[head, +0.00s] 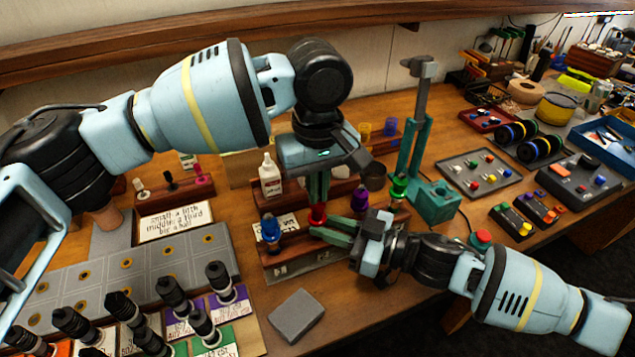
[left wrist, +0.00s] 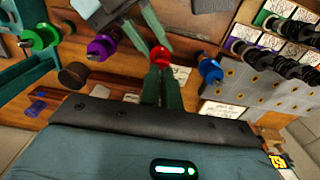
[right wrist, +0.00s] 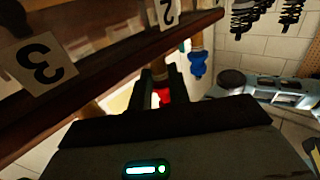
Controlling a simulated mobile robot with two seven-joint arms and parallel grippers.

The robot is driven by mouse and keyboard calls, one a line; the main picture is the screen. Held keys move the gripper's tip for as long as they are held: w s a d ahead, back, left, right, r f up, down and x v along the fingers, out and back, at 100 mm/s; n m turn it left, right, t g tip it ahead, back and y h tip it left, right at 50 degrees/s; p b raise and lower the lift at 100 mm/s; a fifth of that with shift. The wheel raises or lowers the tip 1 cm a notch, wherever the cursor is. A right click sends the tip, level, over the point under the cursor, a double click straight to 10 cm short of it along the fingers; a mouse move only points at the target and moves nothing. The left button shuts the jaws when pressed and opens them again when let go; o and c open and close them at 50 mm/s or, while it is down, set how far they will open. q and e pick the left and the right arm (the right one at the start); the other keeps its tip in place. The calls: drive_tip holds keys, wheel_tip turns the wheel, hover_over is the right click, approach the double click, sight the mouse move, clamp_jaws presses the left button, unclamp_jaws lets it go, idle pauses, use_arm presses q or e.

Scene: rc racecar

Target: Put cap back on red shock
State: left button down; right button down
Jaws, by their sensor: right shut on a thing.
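The red shock (head: 317,217) stands upright in the wooden rack, between the blue and purple ones. Its red top also shows in the left wrist view (left wrist: 159,56) and in the right wrist view (right wrist: 164,96). My right gripper (head: 328,232) comes in from the right and is shut on the red shock. My left gripper (head: 318,200) points down from above, its green fingertips at the red top. A small gap shows between these fingers, but whether they grip a cap is unclear. The cap cannot be told apart from the red part.
Blue (head: 270,229), purple (head: 360,198) and green (head: 398,186) shocks stand in the rack beside the red one. A white bottle (head: 270,178) is behind. A teal stand (head: 436,203) is at the right. A grey block (head: 297,315) lies in front of the rack.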

use_arm(q)
drive_tip(key=shift+f, duration=0.55)
idle(0.5)
